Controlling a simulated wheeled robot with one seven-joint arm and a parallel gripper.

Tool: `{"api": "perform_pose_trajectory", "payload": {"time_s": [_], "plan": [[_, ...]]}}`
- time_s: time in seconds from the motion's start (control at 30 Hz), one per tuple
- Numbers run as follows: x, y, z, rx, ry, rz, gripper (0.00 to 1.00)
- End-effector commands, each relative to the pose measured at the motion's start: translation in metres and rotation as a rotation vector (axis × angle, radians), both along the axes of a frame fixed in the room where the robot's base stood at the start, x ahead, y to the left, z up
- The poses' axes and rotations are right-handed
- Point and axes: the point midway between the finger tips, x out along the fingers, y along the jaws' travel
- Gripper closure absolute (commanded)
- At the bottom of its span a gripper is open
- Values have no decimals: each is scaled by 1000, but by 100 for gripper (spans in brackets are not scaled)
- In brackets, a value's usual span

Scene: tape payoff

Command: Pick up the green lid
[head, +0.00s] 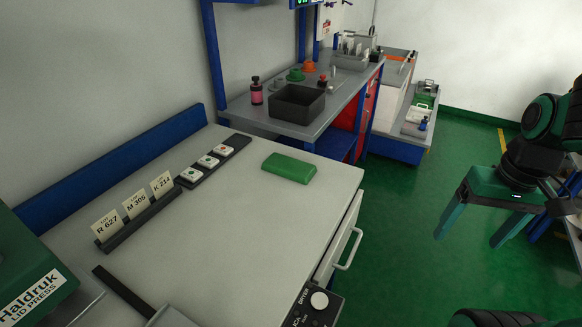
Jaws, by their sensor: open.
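A flat green rectangular piece with rounded corners (289,168), which looks like the green lid, lies on the pale worktop near its far right corner. A small round green piece with a raised middle (296,75) sits on the grey bench farther back; I cannot tell whether it is also a lid. My gripper (470,240) is at the right, over the green floor, with its two fingers pointing down and spread apart. It is open and empty, well to the right of the worktop and apart from both green pieces.
A card holder (140,222) and a dark strip with white buttons (212,162) stand left of the flat piece. A drawer handle (349,250) juts from the worktop's right side. A dark bin (297,103) and pink bottle (256,92) stand on the back bench.

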Motion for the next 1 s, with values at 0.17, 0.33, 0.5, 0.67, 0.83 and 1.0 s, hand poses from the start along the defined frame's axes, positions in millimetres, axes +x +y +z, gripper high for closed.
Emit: {"api": "perform_pose_trajectory", "payload": {"time_s": [0.17,0.33,0.5,0.67,0.83,1.0], "plan": [[74,37,-29,72,-123,379,17],[138,89,-51,167,-304,694,17],[190,145,-62,269,-531,924,17],[227,187,-59,338,-758,1043,17],[259,214,-49,374,-974,1085,17],[277,225,-40,381,-1103,1083,17]]}}
